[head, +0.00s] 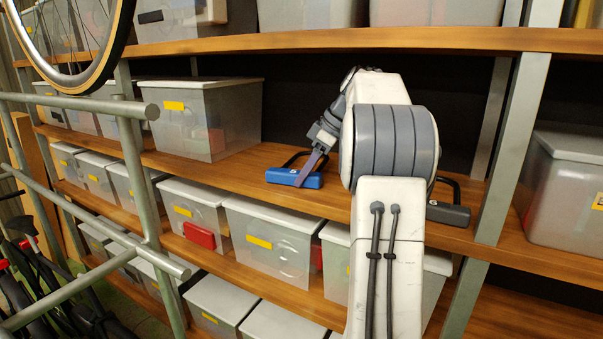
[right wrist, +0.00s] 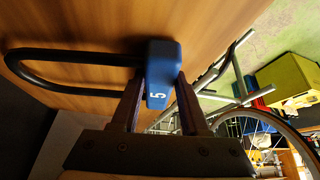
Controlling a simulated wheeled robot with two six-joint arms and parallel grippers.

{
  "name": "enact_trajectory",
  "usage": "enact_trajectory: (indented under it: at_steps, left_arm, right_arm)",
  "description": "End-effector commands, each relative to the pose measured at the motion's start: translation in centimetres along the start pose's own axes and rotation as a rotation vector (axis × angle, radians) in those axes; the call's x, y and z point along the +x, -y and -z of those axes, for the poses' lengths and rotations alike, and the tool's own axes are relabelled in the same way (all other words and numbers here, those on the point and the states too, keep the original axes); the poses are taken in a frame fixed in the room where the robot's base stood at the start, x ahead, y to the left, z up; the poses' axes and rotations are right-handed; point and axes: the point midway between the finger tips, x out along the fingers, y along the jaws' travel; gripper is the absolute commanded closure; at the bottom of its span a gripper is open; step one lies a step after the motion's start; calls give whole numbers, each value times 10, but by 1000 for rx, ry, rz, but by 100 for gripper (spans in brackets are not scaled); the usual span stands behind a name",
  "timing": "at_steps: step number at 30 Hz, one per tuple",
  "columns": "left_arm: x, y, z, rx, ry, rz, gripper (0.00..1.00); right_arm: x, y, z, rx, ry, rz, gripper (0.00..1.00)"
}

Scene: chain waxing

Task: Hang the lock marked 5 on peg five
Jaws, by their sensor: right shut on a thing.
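The blue lock (head: 285,177) with a black U-shaped shackle is on the wooden middle shelf in the head view. In the right wrist view the blue lock body (right wrist: 162,60) shows a white 5, and its shackle (right wrist: 40,50) extends left against the shelf board. My right gripper (head: 316,163) is shut on the lock body, with one finger on each side in the right wrist view (right wrist: 160,92). The lock appears to touch the shelf. Grey rail pegs (head: 140,111) stick out at the left; no number shows on them, so I cannot tell which is peg five. My left gripper is out of view.
A dark grey lock (head: 448,214) lies on the same shelf, partly behind my right arm. A clear lidded bin (head: 205,120) stands left of the blue lock. Another bin (head: 565,200) stands beyond the metal upright (head: 503,150). A bicycle wheel (head: 118,45) hangs upper left.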

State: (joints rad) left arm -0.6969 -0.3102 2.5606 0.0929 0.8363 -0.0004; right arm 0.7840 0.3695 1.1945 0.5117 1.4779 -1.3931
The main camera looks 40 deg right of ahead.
Motion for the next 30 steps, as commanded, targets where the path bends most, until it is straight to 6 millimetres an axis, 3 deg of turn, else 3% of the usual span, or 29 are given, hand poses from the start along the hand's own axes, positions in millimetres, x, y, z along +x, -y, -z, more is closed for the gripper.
enact_trajectory:
  at_steps: [8, 9, 11, 12, 24, 30]
  left_arm:
    - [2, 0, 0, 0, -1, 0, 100]
    - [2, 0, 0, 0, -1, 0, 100]
    - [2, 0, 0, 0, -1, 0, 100]
    - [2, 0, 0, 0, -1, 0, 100]
    - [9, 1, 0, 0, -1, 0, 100]
    - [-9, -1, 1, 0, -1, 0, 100]
  right_arm:
    - [2, 0, 1, -4, -4, -4, 100]
    - [4, 1, 0, -1, 0, 0, 51]
    - [3, 1, 0, -2, 0, 0, 29]
    - [3, 1, 0, -2, 0, 0, 25]
    - [6, 1, -1, -2, 0, 1, 25]
    - [-34, 0, -3, 2, 0, -2, 25]
